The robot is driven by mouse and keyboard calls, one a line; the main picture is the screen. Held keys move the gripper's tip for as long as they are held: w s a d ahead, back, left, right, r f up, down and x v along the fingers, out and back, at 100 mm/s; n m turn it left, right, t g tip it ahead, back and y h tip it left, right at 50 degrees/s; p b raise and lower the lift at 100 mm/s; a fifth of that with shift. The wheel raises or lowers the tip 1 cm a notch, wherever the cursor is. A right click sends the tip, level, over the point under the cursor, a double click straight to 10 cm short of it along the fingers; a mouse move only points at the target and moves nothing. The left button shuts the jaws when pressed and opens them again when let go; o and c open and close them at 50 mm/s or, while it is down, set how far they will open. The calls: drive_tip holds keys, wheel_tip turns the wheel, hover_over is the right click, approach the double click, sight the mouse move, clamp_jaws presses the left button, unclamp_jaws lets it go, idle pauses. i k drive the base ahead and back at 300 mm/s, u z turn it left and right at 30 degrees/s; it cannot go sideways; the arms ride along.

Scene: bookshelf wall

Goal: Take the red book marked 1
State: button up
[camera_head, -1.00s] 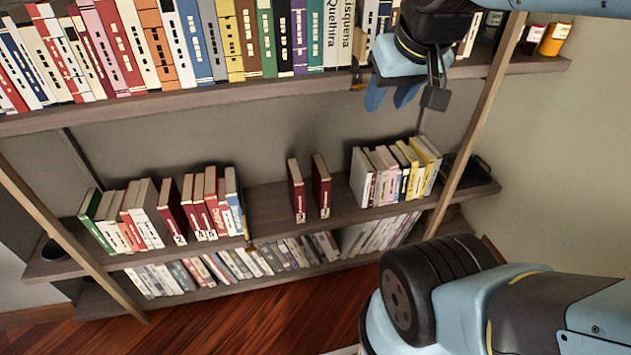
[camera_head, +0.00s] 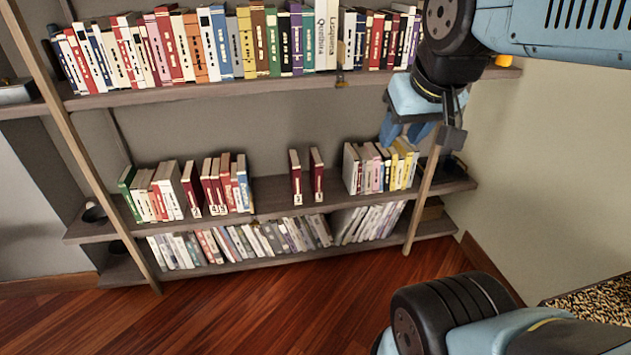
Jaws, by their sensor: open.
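Two dark red books stand upright, slightly apart, in the middle of the middle shelf: a left one (camera_head: 295,174) and a right one (camera_head: 317,172). Each has a small white label low on its spine; the numbers are too small to read surely. More dark red books stand further left: one alone (camera_head: 191,187) and a small group (camera_head: 212,184), also labelled. Which one bears the 1 is not certain. My gripper (camera_head: 405,132) is open and empty, blue fingers pointing down, in front of the shelves, above and right of the two middle books.
A row of light and yellow books (camera_head: 382,168) stands right of the two books on the middle shelf (camera_head: 268,200), with gaps on both sides. Full rows fill the upper shelf (camera_head: 160,98) and bottom shelf. A slanting wooden post (camera_head: 425,190) stands at right. The wooden floor (camera_head: 270,310) is clear.

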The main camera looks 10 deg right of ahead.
sight(317, 164)
drive_tip(key=k, duration=0.6)
drive_tip(key=u, duration=0.8)
drive_tip(key=i, duration=1.9)
drive_tip(key=z, duration=0.4)
